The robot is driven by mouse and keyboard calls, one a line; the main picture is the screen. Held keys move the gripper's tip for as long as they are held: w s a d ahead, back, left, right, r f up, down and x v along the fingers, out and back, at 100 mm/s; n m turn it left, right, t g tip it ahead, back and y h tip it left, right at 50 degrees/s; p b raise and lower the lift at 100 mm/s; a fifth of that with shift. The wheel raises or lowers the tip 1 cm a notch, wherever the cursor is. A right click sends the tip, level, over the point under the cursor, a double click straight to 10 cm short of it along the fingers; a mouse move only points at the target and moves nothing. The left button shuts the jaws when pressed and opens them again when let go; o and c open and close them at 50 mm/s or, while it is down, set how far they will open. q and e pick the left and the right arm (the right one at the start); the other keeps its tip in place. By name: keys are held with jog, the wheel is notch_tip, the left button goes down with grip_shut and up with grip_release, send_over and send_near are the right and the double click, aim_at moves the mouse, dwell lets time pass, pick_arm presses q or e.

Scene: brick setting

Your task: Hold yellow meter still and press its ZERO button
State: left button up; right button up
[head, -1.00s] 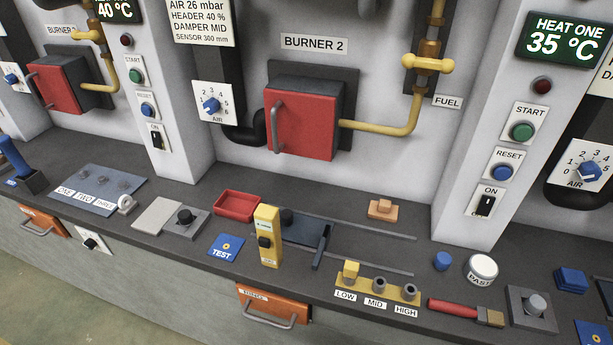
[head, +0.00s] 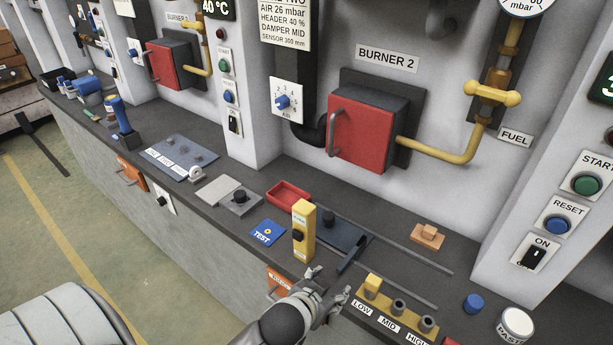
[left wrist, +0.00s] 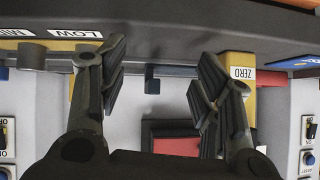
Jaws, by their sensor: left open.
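The yellow meter (head: 304,230) stands upright on the bench in the head view, with a black knob on its front. My left gripper (head: 331,284) is open and empty, in front of the meter and a little to its right, at the bench's front edge. In the left wrist view, which is upside down, the open left gripper (left wrist: 162,55) has the meter (left wrist: 240,65) beyond its right finger, partly covered by it. I cannot make out the ZERO button clearly. My right gripper is not in view.
A blue TEST card (head: 267,233) lies left of the meter and a red tray (head: 289,193) behind it. A dark plate with a lever (head: 349,254) is close on the right. The yellow LOW/MID/HIGH rack (head: 386,308) stands right of my left gripper.

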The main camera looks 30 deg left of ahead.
pick_arm(q)
jog(key=w+d+r+m+t+h, duration=0.2)
jog(key=w+d+r+t+h, duration=0.15)
jog(key=r, duration=0.35)
jog(key=w+d+r+m+t+h, duration=0.25)
jog(key=w+r, duration=0.25)
jog(key=r, duration=0.3)
jog(key=w+d+r+m+t+h, duration=0.1)
jog(key=w+d+r+t+h, duration=0.2)
jog(key=r, duration=0.4)
jog(key=s+d+r+m+g+h, duration=0.2)
jog(key=d+r+m+g+h, duration=0.1)
jog(key=d+m+g+h, duration=0.35)
jog(key=s+d+r+m+g+h, duration=0.3)
jog(key=d+r+m+g+h, duration=0.15)
jog(key=m+g, duration=0.35)
jog(key=n+g+y, duration=0.3)
jog(key=g+y, duration=0.2)
jog(key=y, duration=1.4)
send_over(304, 206)
notch_tip(304, 206, down, 7)
jog(key=shift+a+f+p, duration=0.1)
jog(key=shift+p, duration=0.25)
notch_tip(304, 206, down, 9)
jog(key=p, duration=0.3)
jog(key=shift+f, duration=0.8)
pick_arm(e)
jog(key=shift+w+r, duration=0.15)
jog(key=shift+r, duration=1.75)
